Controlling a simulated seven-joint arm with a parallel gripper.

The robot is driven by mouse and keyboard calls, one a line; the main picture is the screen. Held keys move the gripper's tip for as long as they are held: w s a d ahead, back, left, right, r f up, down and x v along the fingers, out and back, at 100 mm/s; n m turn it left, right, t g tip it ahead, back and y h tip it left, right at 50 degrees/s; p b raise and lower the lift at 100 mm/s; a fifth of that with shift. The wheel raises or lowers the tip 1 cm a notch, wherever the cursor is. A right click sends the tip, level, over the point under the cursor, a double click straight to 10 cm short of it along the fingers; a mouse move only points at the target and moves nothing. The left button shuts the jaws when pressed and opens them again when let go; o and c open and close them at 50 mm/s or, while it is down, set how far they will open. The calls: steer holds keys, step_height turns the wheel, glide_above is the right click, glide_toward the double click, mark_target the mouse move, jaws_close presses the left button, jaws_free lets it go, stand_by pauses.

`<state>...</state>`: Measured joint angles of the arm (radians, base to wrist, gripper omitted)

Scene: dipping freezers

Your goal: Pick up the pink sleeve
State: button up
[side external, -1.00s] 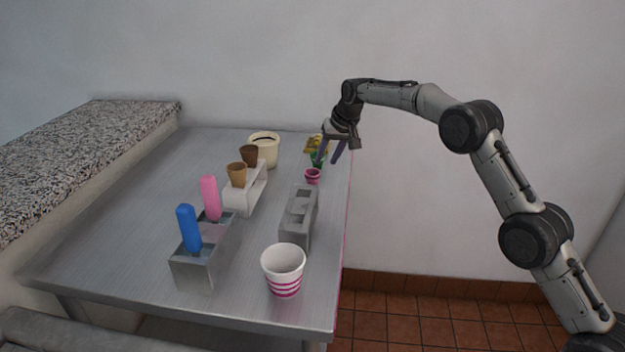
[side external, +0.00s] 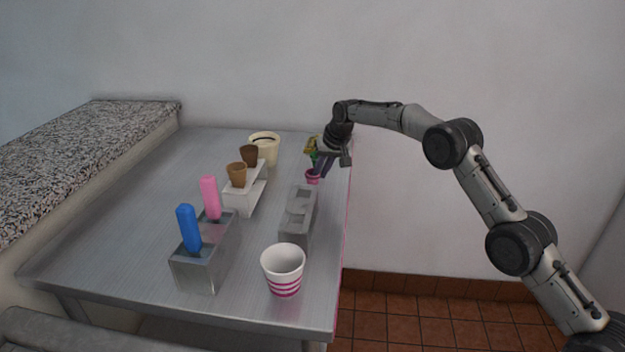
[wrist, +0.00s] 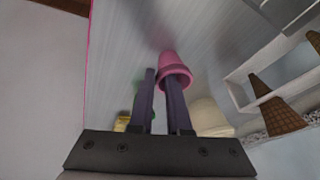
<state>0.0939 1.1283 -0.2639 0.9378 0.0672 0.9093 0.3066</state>
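The pink sleeve (side external: 312,177), a small cup-like piece, stands on the metal table near its right edge. It also shows in the wrist view (wrist: 174,62), at the fingertips. My gripper (side external: 321,173) points down over it. In the wrist view my gripper (wrist: 161,78) has a gap between its two purple fingers. The right finger's tip overlaps the sleeve's rim and seems to reach into its opening; the left finger is beside it, outside. I cannot tell whether either finger touches the sleeve.
A grey holder block (side external: 298,220) stands in front of the sleeve. A striped paper cup (side external: 283,270) is nearer. A white rack (side external: 243,196) with brown cones, a cream tub (side external: 264,150), and a metal box (side external: 203,268) with blue and pink pieces stand left. Yellow-green items (side external: 313,148) are behind.

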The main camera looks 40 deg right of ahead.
jaws_close()
steer(key=shift+r, duration=0.9)
steer(key=s+a+r, duration=0.1)
steer(key=s+r, duration=1)
steer(key=s, duration=0.3)
steer(key=shift+r, duration=0.1)
